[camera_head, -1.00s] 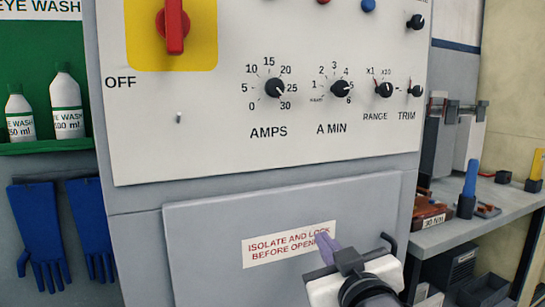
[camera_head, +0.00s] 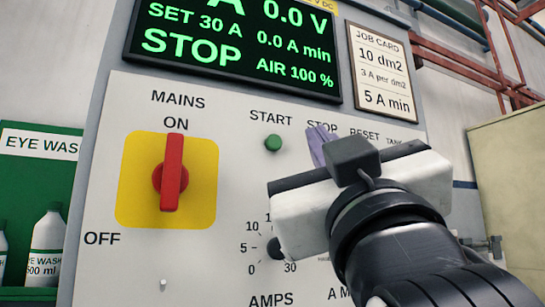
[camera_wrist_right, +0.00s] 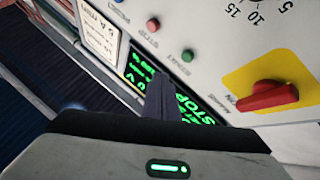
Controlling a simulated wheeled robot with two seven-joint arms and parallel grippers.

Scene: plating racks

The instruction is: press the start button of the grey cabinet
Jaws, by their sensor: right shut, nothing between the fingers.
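The grey cabinet's pale front panel (camera_head: 95,190) carries a green start button (camera_head: 273,143) under the label START. The green button also shows in the wrist view (camera_wrist_right: 187,56), beside a red button (camera_wrist_right: 152,25). My right gripper (camera_head: 320,145) is shut and empty, its purple-grey fingers just right of the green button in the head view and apart from it in the picture. The fingers (camera_wrist_right: 162,100) overlap the display in the wrist view. The gripper hides the stop button in the head view. The display (camera_head: 240,45) reads STOP. My left gripper is out of view.
A red mains switch (camera_head: 172,172) on a yellow plate stands upright at ON. An AMPS dial (camera_head: 276,248) is partly behind my gripper. A job card (camera_head: 382,70) hangs beside the display. An eye wash station (camera_head: 40,145) is at the left.

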